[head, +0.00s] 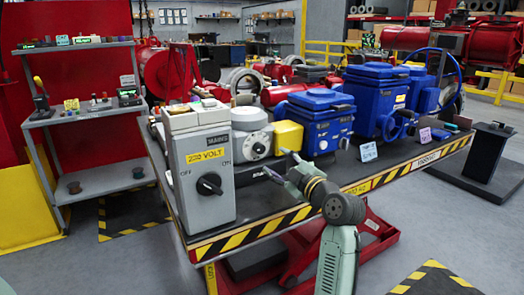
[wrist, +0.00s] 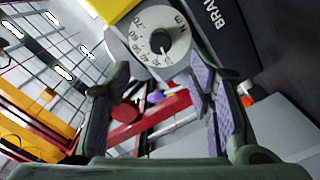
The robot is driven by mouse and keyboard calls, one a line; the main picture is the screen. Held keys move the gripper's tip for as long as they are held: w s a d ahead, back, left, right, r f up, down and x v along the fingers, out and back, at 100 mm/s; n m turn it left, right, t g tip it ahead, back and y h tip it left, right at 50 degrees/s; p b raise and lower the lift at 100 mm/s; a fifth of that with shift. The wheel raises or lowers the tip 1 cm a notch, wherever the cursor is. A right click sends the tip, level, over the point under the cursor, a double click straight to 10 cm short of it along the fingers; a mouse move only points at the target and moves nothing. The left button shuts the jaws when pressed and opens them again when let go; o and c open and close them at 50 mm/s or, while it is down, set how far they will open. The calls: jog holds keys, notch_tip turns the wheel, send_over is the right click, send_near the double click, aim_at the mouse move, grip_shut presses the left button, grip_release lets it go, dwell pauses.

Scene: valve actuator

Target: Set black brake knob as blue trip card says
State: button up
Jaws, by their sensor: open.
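A small black knob (wrist: 160,41) sits at the centre of a pale round dial (wrist: 178,24) in the wrist view. The dial has numbers including 70, 60 and 50 and the mark Nm. A light mark on the knob points roughly toward the picture's bottom; its exact reading is too small to tell.
A grey mains box (head: 205,175) with a black OFF/ON knob (head: 209,184) stands left of my gripper. Blue actuators (head: 372,95), a yellow box (head: 288,137) and a lilac card (head: 425,136) are on the table. A shelf (head: 95,115) stands left.

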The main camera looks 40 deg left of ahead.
aim_at(261, 150)
jog(key=p+x, duration=0.3)
jog(key=x, duration=0.5)
jog(key=shift+w+a+r, duration=0.1)
jog(key=shift+w+a, duration=0.05)
jog(key=shift+a, duration=0.2)
jog(key=shift+w+a, duration=0.3)
jog(key=shift+a, duration=0.35)
jog(key=shift+c, duration=0.3)
grip_shut()
